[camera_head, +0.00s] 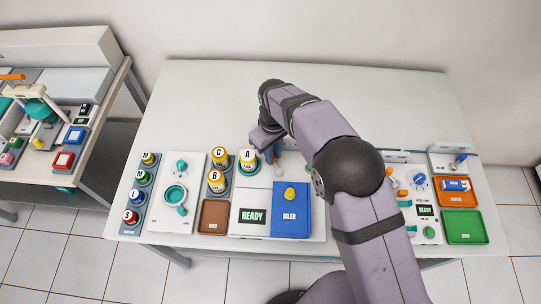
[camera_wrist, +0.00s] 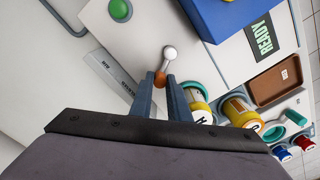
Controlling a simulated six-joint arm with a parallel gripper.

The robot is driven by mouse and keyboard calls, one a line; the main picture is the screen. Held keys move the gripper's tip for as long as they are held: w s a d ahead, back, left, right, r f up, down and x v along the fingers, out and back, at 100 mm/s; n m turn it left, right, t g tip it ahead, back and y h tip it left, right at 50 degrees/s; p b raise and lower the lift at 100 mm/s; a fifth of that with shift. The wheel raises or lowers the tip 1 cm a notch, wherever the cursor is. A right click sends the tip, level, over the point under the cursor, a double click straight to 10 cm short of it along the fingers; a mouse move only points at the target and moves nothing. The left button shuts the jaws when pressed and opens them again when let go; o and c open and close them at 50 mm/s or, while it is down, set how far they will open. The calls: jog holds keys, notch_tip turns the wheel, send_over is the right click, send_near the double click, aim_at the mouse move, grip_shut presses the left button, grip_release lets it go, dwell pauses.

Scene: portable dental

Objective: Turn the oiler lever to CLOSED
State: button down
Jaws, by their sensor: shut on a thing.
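The oiler lever shows in the wrist view as a round pale-grey pivot (camera_wrist: 170,53) with a short orange handle (camera_wrist: 160,78). My gripper (camera_wrist: 164,88) is shut on the orange handle, with a dark finger on each side of it. In the head view my gripper (camera_head: 273,153) is behind the blue oiler box (camera_head: 291,212), just right of jar A (camera_head: 248,161). The fingers hide part of the handle, and my arm covers the area to the right. I cannot read any OPEN or CLOSED mark by the lever.
A READY display (camera_head: 253,216) sits left of the blue box. Jars C (camera_head: 219,159) and B (camera_head: 217,182) stand close on the left, above a brown tray (camera_head: 213,216). A green button (camera_wrist: 120,10) is near the lever. The white table (camera_head: 205,95) is clear at the back.

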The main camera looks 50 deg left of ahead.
jog(key=m, duration=0.2)
jog(key=w+m, duration=0.1)
jog(key=m, duration=0.1)
jog(key=w+d+m+b, duration=0.1)
jog(key=shift+m, duration=0.4)
jog(key=shift+r, duration=0.1)
jog(key=c, duration=1.7)
grip_release()
jog(key=shift+o, duration=0.2)
notch_tip(320, 180, up, 7)
jog(key=b, duration=0.2)
jog(key=shift+r, duration=0.15)
